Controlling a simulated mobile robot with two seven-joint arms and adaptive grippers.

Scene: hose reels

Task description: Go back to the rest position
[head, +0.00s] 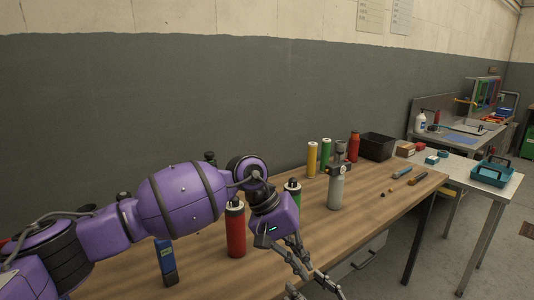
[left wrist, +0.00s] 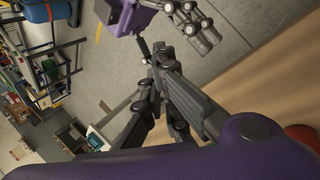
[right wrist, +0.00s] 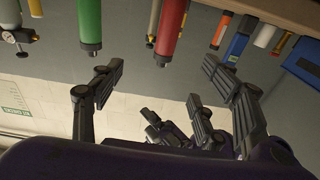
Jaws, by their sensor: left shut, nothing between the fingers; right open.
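My left arm crosses the head view from the left, and its purple wrist is over the near edge of the wooden workbench (head: 385,205). My left gripper (head: 312,272) points down and right in front of the bench edge. Its fingers are together and empty; it also shows in the left wrist view (left wrist: 154,74). My right gripper (right wrist: 162,66) has its fingers wide apart with nothing held, in the right wrist view. The left gripper's fingers show between and beyond them. Part of the right gripper shows at the top of the left wrist view (left wrist: 192,22).
On the bench stand a red bottle (head: 236,232), a green bottle (head: 292,188), a grey cylinder with a valve (head: 335,192), a blue tool (head: 166,262), yellow (head: 312,158) and other cylinders, and a black bin (head: 377,147). A side table (head: 455,178) holds a teal toolbox (head: 491,174).

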